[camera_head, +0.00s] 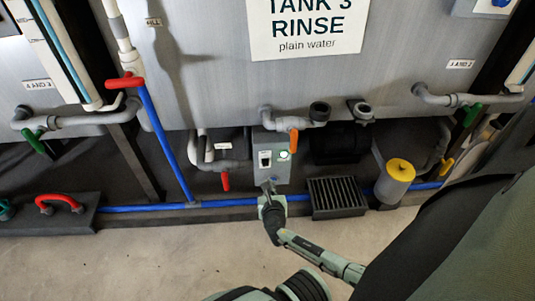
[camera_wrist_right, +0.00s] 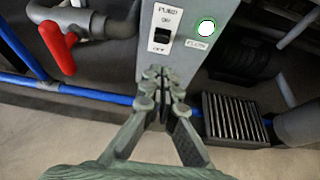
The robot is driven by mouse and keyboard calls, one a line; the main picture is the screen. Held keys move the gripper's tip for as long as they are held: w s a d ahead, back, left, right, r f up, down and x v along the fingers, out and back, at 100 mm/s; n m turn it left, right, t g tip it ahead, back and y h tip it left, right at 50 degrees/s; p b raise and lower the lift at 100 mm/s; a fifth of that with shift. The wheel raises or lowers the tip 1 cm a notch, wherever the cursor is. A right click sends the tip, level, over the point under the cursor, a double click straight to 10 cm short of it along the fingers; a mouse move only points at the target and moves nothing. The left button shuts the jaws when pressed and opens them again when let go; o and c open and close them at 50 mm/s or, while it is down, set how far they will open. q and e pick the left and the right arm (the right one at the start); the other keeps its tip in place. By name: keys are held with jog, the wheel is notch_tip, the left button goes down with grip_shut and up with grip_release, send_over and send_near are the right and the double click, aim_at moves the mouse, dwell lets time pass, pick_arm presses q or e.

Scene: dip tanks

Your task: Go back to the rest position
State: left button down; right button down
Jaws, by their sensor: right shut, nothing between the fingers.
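My right gripper (camera_head: 268,187) is shut and empty, low in front of the grey pump switch box (camera_head: 272,150) under the tank. In the right wrist view its closed fingertips (camera_wrist_right: 160,75) overlap the lower part of the box (camera_wrist_right: 185,40), just below a white switch plate marked PUMP (camera_wrist_right: 163,28). I cannot tell whether the fingertips touch the box. A lit round lamp (camera_wrist_right: 207,27) with a green rim sits beside the switch. My left gripper is not in view.
The grey tank (camera_head: 240,90) carries a TANK 3 RINSE sign (camera_head: 306,28). Red (camera_head: 225,181), orange (camera_head: 294,142) and green (camera_head: 34,141) valve handles stick out. A blue pipe (camera_head: 230,203) runs low along the floor, near a drain grate (camera_head: 337,194) and a yellow-topped cylinder (camera_head: 399,175). Open floor (camera_head: 130,260) lies in front.

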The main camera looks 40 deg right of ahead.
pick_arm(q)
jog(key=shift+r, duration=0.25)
pick_arm(e)
jog(key=shift+s+a+r, duration=0.2)
jog(key=shift+s+r, duration=0.15)
jog(key=shift+s, duration=0.05)
